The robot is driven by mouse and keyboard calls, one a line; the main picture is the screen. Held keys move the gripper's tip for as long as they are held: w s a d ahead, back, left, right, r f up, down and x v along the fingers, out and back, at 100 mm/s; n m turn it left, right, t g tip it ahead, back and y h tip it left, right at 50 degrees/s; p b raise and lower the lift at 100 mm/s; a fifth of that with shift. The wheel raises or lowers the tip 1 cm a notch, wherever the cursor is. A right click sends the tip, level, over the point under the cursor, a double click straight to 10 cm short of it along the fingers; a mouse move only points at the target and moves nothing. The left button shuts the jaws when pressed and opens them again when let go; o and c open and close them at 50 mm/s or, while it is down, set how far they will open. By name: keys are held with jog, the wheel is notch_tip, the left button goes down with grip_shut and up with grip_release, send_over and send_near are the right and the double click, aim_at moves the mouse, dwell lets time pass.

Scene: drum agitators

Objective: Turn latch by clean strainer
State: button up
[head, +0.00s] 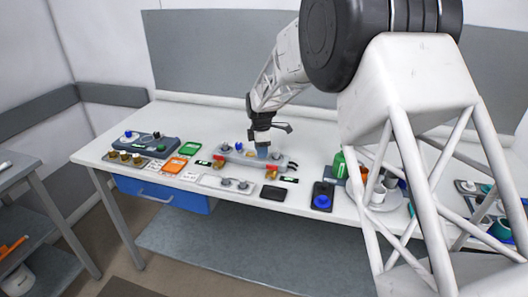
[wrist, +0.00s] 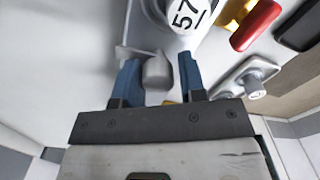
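My gripper (head: 263,150) reaches down over a grey fixture (head: 238,157) in the middle of the table. In the wrist view its blue fingers (wrist: 158,64) are apart. A grey rounded knob (wrist: 157,74) with a lever-like piece shows between them, with gaps at the sides; contact is not clear. I cannot tell whether it is the latch. A white round disc marked 57 (wrist: 186,14) sits just beyond the fingertips. A red handle (wrist: 256,24) with a yellow part lies to the right. I cannot identify the clean strainer or read the small labels.
A light plate with two knobs (head: 226,184) lies in front of the fixture. A dark box (head: 322,196) with a blue knob and a green bottle (head: 339,165) stand to the right. Green (head: 190,148) and orange (head: 175,165) plates lie left.

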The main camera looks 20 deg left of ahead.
jog(key=shift+w+r, duration=0.1)
jog(key=shift+r, duration=2.9)
jog(key=shift+d+r, duration=0.25)
jog(key=shift+d, duration=0.1)
jog(key=s+d+r+m, duration=0.4)
jog(key=s+d+r, duration=0.15)
jog(key=d, duration=0.35)
jog(key=s+d+r+m+t, duration=0.1)
jog(key=s+d+r+m, duration=0.3)
jog(key=s+d, duration=0.45)
jog(key=s+d+r+m, duration=0.4)
jog(key=s+d+r, duration=0.1)
jog(key=d, duration=0.6)
jog(key=s+d+f+m, duration=0.1)
jog(key=s+d+m, duration=0.3)
jog(key=s, duration=0.5)
jog(key=s+d+f+m+t, duration=0.1)
jog(key=s+d+m, duration=0.3)
jog(key=s, duration=0.6)
jog(key=s+d+f+m, duration=0.1)
jog(key=s+d+m, duration=0.2)
jog(key=s+d, duration=0.4)
jog(key=s, duration=0.3)
jog(key=shift+s+d+f+m+t, duration=0.25)
jog(key=shift+d+f+m+t, duration=0.05)
jog(key=shift+d+f+m, duration=0.1)
